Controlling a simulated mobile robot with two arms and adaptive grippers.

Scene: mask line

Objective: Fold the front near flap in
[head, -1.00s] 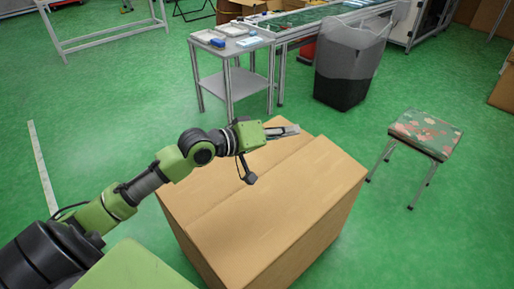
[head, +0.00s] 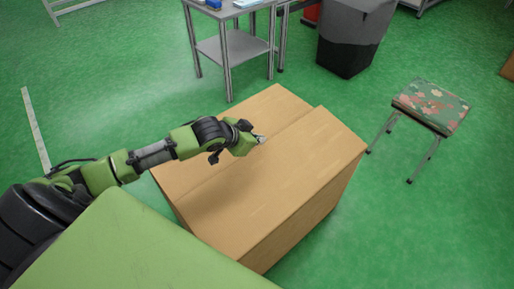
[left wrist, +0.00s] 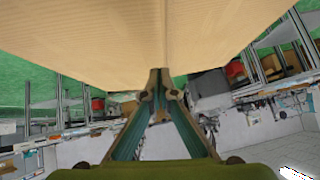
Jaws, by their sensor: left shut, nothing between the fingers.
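The cardboard box (head: 300,225) stands on the floor in the middle of the head view. Its top looks covered by two panels, a far-left one (head: 275,102) and a larger near-right one (head: 285,165), with a seam between them. Both look about flat; I cannot tell which one is the front near flap. My left gripper (head: 262,139) is shut and empty over the box top, close to the seam. In the left wrist view its fingertips (left wrist: 160,74) meet right beside the cardboard (left wrist: 150,30); contact is unclear. My right gripper is not in view.
A flowered stool (head: 432,105) stands right of the box. A metal side table (head: 235,48) and a dark bin (head: 352,40) stand behind it. The green floor (head: 110,100) is clear on the left.

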